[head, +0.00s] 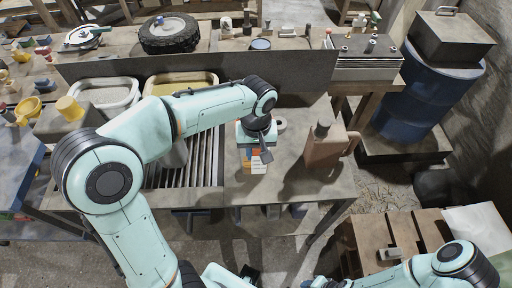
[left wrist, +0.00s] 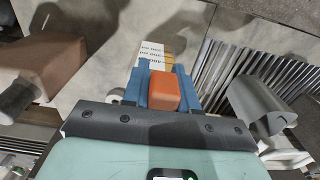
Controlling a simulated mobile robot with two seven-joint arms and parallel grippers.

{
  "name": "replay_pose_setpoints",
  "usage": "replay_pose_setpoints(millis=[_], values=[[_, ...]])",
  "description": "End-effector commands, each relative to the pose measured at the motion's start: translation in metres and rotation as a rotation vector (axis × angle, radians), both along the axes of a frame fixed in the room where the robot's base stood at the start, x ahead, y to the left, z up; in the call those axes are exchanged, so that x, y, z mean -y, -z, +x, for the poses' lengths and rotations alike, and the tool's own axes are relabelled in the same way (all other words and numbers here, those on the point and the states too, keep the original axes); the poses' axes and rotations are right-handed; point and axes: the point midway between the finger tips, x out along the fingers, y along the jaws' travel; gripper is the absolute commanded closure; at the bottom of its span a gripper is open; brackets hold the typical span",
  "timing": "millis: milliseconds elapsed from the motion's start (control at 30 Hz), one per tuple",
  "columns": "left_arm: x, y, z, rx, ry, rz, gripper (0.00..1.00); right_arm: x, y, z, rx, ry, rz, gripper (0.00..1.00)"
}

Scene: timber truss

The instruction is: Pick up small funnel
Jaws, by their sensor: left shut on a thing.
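My left gripper (head: 258,152) is over the grey bench top, right of the slatted grate. In the left wrist view its blue fingers (left wrist: 163,90) are shut on a small rounded orange piece (left wrist: 165,92); I cannot tell whether this is part of a funnel. A white printed box (left wrist: 166,52) shows just past the fingertips; it is also in the head view (head: 257,167). A yellow funnel-like piece (head: 27,109) lies on the far left table, and a yellow cup-shaped piece (head: 70,108) stands on a grey block. My right gripper is not clearly visible.
A brown jug (head: 325,146) stands right of the gripper. A grey vessel (left wrist: 258,103) is by the slatted grate (head: 197,168). Two basins (head: 105,93) and an upright board (head: 300,70) are behind. A blue drum (head: 425,100) and a pallet (head: 375,240) are at right.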

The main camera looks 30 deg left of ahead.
Motion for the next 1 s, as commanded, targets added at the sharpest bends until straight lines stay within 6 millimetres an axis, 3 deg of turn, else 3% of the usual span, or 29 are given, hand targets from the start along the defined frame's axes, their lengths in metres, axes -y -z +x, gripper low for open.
replay_pose_setpoints(millis=[167,600,800,1000], values=[[0.000,-0.030,0.001,0.007,0.000,-0.002,1.00,0.000,-0.006,0.004,0.005,0.000,0.001,0.56],[0.000,-0.152,0.002,0.007,0.000,-0.002,1.00,0.000,-0.036,0.029,0.032,0.000,0.000,0.56],[0.000,-0.183,0.001,0.004,0.000,-0.001,1.00,0.000,-0.044,0.037,0.043,0.000,0.000,0.56],[0.000,-0.193,0.000,0.001,0.001,-0.001,1.00,0.000,-0.047,0.040,0.045,0.000,0.000,0.56]])
